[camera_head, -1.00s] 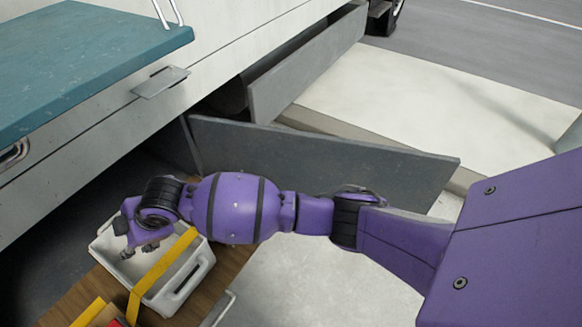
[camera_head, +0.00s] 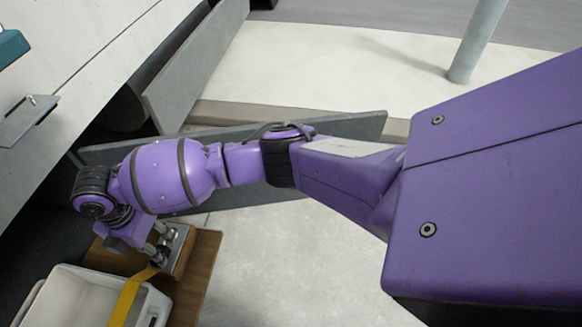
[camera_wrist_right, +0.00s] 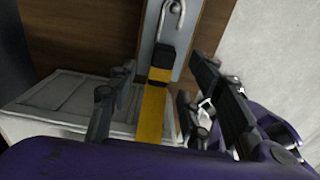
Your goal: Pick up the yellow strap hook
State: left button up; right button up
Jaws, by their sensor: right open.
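The yellow strap (camera_head: 126,300) lies across a white bin, and its far end reaches the wood beside my right gripper (camera_head: 158,248). In the right wrist view the strap (camera_wrist_right: 152,115) runs up to a black fitting and a bare metal hook (camera_wrist_right: 177,12), which lies over a grey metal strip. My right gripper (camera_wrist_right: 160,68) is open there, with one finger on each side of the strap and its black fitting. The hook is ahead of the fingertips. Whether the fingers touch the strap cannot be told. My left gripper is not in view.
Grey hinged panels (camera_head: 345,128) stand open behind my right arm. A pole (camera_head: 478,45) rises at the upper right. The pale floor right of the board is clear.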

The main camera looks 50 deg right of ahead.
jog(key=f, duration=0.3)
jog(key=shift+s+f+b, duration=0.15)
jog(key=shift+s+b, duration=0.1)
jog(key=shift+b, duration=0.15)
jog(key=shift+f, duration=0.35)
jog(key=shift+c, duration=0.7)
jog(key=shift+w+r, duration=0.1)
grip_shut()
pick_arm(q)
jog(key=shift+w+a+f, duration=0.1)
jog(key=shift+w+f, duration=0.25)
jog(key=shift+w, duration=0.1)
